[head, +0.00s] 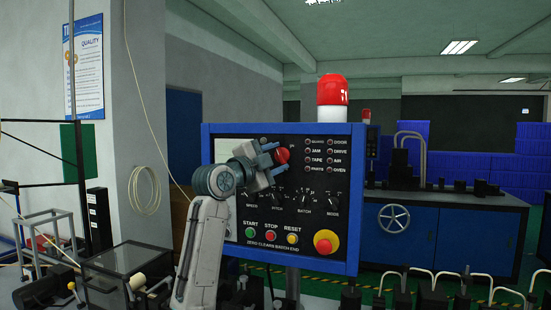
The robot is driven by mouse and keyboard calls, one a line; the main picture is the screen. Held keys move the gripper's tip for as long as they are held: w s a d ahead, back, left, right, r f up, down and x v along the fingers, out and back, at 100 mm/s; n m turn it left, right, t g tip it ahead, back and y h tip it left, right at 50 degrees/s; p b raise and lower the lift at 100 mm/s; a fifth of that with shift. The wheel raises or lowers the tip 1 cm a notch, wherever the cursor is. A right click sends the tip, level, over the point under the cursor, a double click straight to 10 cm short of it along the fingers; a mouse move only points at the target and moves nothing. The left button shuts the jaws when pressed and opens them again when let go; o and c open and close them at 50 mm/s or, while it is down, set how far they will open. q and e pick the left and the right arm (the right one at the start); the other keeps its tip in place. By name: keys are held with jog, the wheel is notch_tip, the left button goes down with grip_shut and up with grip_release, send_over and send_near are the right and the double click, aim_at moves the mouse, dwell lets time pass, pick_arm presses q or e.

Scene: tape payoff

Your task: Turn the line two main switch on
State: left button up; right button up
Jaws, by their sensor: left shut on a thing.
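A blue-framed control panel (352,240) with a dark face stands in the middle of the head view. My left gripper (274,156) is at the upper middle of its face, shut on a red knob (283,156), which appears to be the main switch. The fingers hide part of the knob and the lettering around it, so I cannot read its position or which line it belongs to. My right gripper is not in view.
Below the gripper are several black dials (305,202), start, stop and reset buttons (270,235), and a red emergency stop (326,242) on yellow. A red beacon (332,90) tops the panel. A machine with a handwheel (393,218) stands behind right.

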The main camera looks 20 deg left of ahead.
pick_arm(q)
jog(key=m+g+p, duration=0.1)
jog(key=m, duration=0.2)
jog(key=shift+r, duration=0.15)
jog(key=m+g+p, duration=0.1)
jog(key=m, duration=0.2)
jog(key=shift+r+y, duration=0.15)
jog(key=shift+y, duration=0.25)
jog(key=m+g+p, duration=0.1)
jog(key=m, duration=0.1)
jog(key=shift+m+y+p, duration=0.3)
jog(key=shift+p, duration=0.05)
jog(key=shift+r+m+g+y+p, duration=0.1)
jog(key=shift+m+g+y+p, duration=0.4)
jog(key=shift+m, duration=0.7)
jog(key=shift+d+m+y+p, duration=0.1)
jog(key=shift+m+y+p, duration=0.25)
jog(key=shift+m, duration=0.25)
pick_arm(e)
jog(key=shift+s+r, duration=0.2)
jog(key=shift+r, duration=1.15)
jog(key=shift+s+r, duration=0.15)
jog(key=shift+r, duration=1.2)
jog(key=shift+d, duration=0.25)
pick_arm(q)
jog(key=o, duration=1)
jog(key=shift+s, duration=0.1)
